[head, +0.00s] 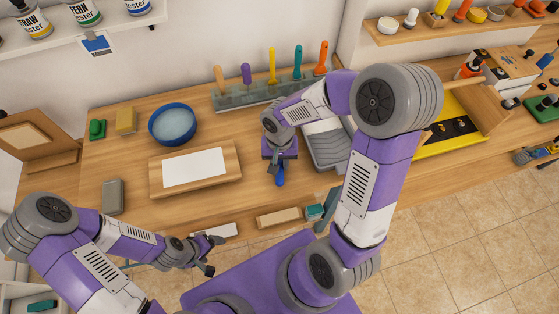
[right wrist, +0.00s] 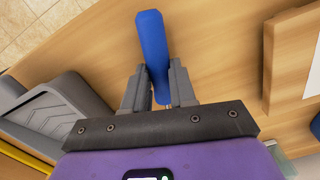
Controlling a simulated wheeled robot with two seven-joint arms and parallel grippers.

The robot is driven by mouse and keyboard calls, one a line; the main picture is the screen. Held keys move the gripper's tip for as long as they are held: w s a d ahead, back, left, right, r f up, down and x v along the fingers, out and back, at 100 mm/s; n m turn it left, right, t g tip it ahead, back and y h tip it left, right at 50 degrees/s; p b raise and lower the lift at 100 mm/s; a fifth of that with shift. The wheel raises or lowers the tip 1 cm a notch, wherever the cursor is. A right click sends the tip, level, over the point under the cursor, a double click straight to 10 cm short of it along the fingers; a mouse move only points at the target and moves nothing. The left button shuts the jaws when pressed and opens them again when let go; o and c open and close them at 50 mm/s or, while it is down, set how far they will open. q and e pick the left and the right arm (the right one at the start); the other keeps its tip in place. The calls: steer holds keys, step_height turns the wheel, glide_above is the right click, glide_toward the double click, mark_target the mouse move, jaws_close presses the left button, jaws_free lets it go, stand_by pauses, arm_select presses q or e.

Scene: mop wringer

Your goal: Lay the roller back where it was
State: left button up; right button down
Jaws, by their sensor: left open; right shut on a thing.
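The roller's blue handle (head: 280,177) shows in the head view just below my right gripper (head: 279,160). In the right wrist view the two fingers of that gripper (right wrist: 152,90) are shut on the blue handle (right wrist: 152,42), which sticks out beyond them. The rest of the roller is hidden behind the gripper and wrist. A grey ribbed paint tray (head: 329,152) lies just right of the gripper; its edge also shows in the right wrist view (right wrist: 58,108). My left gripper (head: 206,258) is open and empty at the table's front edge.
A wooden board (head: 236,176) with white paper lies left of the right gripper, with a blue bowl (head: 172,124) behind it. A rack of colored-handled tools (head: 262,92) stands at the back. A wooden block (head: 279,217) lies near the front edge. Bare tabletop shows around the handle.

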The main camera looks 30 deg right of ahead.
steer(key=shift+f+b, duration=0.5)
steer(key=shift+b, duration=0.05)
steer(key=c, duration=0.8)
jaws_free()
steer(key=shift+c, duration=0.2)
steer(key=shift+r, duration=0.1)
step_height(320, 180, up, 8)
steer(key=shift+w+f+p, duration=0.15)
steer(key=shift+f+p, duration=0.1)
steer(key=shift+p, duration=0.85)
